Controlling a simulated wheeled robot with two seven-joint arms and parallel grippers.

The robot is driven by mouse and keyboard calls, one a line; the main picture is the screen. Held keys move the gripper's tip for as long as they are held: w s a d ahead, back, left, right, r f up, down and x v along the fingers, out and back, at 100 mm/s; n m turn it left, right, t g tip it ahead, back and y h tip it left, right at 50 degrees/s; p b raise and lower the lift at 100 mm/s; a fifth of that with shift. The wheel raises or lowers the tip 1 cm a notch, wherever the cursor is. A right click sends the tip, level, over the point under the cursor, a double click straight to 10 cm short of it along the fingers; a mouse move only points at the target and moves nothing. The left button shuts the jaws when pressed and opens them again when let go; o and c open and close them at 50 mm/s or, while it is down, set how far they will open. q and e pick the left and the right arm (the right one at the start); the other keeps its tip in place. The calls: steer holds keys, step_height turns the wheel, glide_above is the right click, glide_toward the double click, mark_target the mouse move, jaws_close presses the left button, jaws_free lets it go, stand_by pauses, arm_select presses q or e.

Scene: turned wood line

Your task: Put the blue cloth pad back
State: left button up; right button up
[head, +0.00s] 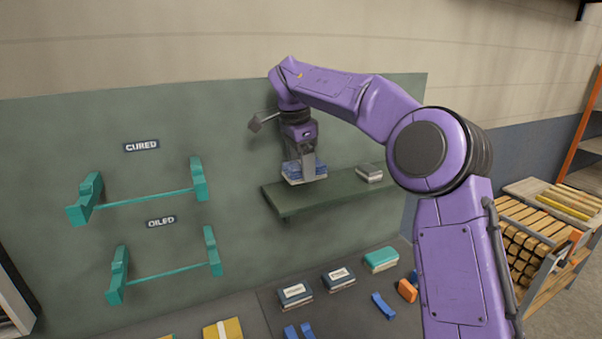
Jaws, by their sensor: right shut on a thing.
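The blue cloth pad (305,172) is a small blue block with a pale lower layer, at the left part of the green shelf (325,196) on the back panel. My right gripper (304,172) points down over it and is shut on it, with a finger in front of its face. The pad is at the shelf's top surface; I cannot tell whether it touches the shelf or hangs just above. My left gripper is not in view.
A grey pad (370,173) lies further right on the shelf. Teal brackets (143,197) labelled CURED and OILED stick out from the panel at left. Dark labelled blocks (295,295) and a teal-topped block (381,260) lie on the bench below.

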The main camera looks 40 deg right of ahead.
mark_target(296, 166)
steer(key=f, duration=0.3)
steer(key=shift+d+f, duration=0.25)
steer(key=shift+f, duration=0.15)
steer(key=shift+w+f, duration=0.1)
steer(key=shift+w, duration=0.15)
steer(key=shift+s, duration=0.1)
steer(key=o, duration=1)
steer(key=shift+s, duration=0.1)
steer(key=r+p, duration=0.1)
steer(key=r, duration=0.3)
steer(key=a+r, duration=0.1)
steer(key=r, duration=0.3)
steer(key=a+r+p, duration=0.1)
steer(key=r, duration=0.3)
steer(key=shift+p, duration=0.3)
